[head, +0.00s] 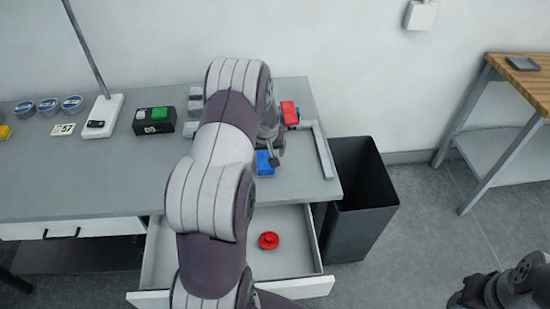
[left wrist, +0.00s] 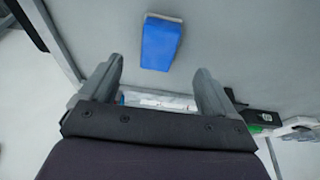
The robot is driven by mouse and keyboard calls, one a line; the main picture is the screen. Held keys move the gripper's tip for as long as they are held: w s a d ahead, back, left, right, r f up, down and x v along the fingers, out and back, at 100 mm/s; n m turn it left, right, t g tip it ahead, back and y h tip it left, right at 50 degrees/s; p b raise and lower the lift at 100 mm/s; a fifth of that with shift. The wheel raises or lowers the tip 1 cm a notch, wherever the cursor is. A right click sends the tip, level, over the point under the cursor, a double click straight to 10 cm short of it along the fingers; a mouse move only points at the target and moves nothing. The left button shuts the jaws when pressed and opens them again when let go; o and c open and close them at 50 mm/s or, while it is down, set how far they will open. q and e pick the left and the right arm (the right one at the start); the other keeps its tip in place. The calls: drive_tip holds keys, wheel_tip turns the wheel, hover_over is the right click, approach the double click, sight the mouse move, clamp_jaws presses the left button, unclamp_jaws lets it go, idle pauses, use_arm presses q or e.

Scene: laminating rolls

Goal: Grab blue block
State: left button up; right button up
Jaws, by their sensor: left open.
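The blue block (head: 264,163) lies on the grey table near its front right part, just above the open drawer. In the left wrist view the blue block (left wrist: 161,44) lies beyond the fingertips, roughly centred between them, with a pale end face. My left gripper (left wrist: 160,76) is open and empty, and its fingers are apart from the block. In the head view my left gripper (head: 274,157) is close beside the block, partly hidden by my own arm. At the lower right only part of my right arm shows; its gripper is not visible.
A red block (head: 289,113) sits behind the blue one, near a grey bar (head: 322,150). The open drawer (head: 290,258) holds a red round knob-like piece (head: 268,240). A dark bin (head: 358,190) stands right of the table. A black box with a green top (head: 154,120) stands left.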

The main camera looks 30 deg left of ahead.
sight(265, 160)
use_arm(q)
drive_tip(key=x, duration=0.2)
drive_tip(key=w+x, duration=0.1)
drive_tip(key=x, duration=0.2)
drive_tip(key=shift+r+p, duration=0.15)
drive_tip(key=shift+p, duration=0.15)
drive_tip(key=x, duration=0.2)
drive_tip(key=p+x, duration=0.1)
drive_tip(key=shift+s+a+f, duration=0.15)
drive_tip(key=shift+a+f, duration=0.1)
drive_tip(key=shift+f, duration=0.15)
drive_tip(key=shift+a+f, duration=0.1)
drive_tip(key=shift+f, duration=0.25)
drive_tip(key=shift+w, duration=0.25)
drive_tip(key=c, duration=0.5)
drive_tip(key=shift+s, duration=0.1)
drive_tip(key=c, duration=0.6)
use_arm(e)
drive_tip(key=shift+w+a+r, duration=0.1)
drive_tip(key=shift+w+r, duration=0.55)
drive_tip(key=shift+r, duration=0.05)
